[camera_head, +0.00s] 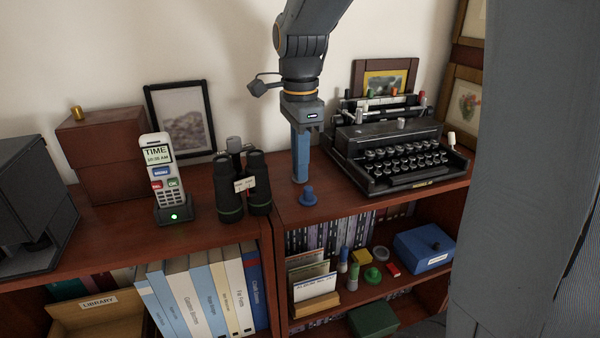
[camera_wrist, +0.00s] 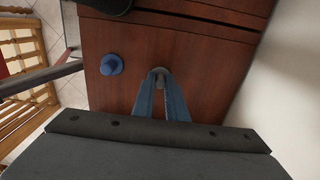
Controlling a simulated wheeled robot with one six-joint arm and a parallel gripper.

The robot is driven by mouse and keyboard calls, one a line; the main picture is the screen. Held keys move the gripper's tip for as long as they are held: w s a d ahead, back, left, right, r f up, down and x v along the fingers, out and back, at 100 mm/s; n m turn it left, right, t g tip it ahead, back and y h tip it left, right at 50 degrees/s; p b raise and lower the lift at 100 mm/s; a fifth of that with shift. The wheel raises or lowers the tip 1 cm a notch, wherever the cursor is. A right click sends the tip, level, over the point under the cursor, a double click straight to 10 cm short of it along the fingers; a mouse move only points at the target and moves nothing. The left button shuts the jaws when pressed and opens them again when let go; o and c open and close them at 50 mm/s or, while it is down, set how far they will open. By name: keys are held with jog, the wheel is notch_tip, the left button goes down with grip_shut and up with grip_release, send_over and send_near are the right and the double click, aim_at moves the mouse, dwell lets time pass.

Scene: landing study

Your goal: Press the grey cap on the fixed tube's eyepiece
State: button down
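The black binoculars (camera_head: 232,190) stand upright on the shelf top left of my gripper, eyepiece ends up. A small white label sits between their two tubes, and a grey cylinder (camera_head: 234,145) shows at their top middle. Which tube is the fixed one, I cannot tell. My gripper (camera_head: 300,178) points down just above the shelf top, right of the binoculars.
A blue knob-topped piece (camera_head: 308,196) stands close to my fingertips. A typewriter (camera_head: 390,160) is to the right, and a cordless phone (camera_head: 161,180) stands left of the binoculars. A small picture frame (camera_head: 181,118) leans on the wall.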

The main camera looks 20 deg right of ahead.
jog(key=shift+f, duration=0.1)
jog(key=shift+r+p, duration=2.35)
jog(key=shift+r, duration=0.2)
jog(key=c, duration=2.5)
grip_release()
jog(key=shift+s, duration=0.15)
grip_shut()
